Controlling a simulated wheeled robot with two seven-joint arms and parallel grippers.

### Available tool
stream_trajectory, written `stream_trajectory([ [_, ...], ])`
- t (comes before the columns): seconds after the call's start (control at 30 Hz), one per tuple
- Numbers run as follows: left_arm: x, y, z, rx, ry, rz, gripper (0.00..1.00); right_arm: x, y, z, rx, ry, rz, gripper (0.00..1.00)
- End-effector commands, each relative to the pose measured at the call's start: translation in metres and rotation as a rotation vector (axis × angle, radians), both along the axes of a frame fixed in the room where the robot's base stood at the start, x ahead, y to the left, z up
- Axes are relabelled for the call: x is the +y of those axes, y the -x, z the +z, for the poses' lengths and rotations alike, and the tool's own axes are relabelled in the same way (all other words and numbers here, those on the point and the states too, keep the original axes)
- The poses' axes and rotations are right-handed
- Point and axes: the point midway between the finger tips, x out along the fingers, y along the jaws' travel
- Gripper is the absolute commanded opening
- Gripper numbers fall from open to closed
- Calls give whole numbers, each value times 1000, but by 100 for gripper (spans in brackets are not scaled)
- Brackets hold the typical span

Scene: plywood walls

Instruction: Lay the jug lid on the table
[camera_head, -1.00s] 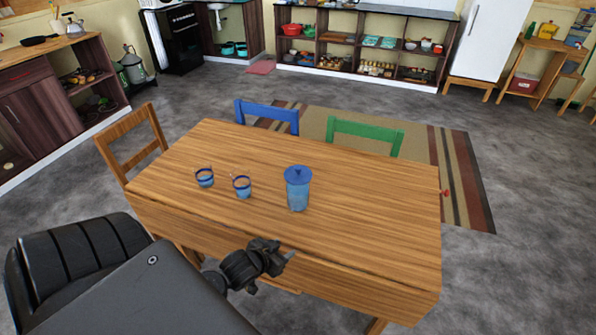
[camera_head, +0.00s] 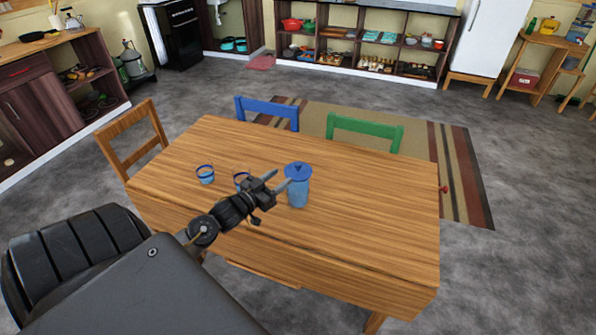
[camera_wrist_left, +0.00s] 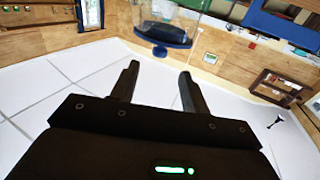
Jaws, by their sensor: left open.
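The jug (camera_head: 298,195) is a translucent blue vessel standing upright on the wooden table (camera_head: 370,215). Its blue lid (camera_head: 298,169) sits on top of it. My left gripper (camera_head: 280,181) is open and empty just left of the jug's upper part in the head view, with its fingertips pointing toward the lid. In the left wrist view, which looks upside down, a clear vessel with a dark blue lid (camera_wrist_left: 162,50) appears beyond the two spread fingers (camera_wrist_left: 160,85), apart from them. My right gripper does not show.
A blue chair (camera_head: 266,112), green chair (camera_head: 364,130) and wooden chair (camera_head: 132,140) surround the table. The table's right half is clear.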

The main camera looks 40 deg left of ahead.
Motion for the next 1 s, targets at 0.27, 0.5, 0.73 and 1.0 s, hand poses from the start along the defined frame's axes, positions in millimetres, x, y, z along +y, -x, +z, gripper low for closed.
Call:
stream_trajectory([
  [0.27, -2, -36, 2, 1, -1, 1, 46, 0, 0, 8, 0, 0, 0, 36],
  [0.5, -3, -44, 3, 1, -1, 1, 46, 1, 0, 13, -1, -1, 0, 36],
  [0.73, -5, -78, 7, 1, -1, 1, 46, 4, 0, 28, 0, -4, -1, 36],
  [1.0, -7, -91, 4, 2, -1, 1, 46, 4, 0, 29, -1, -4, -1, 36],
])
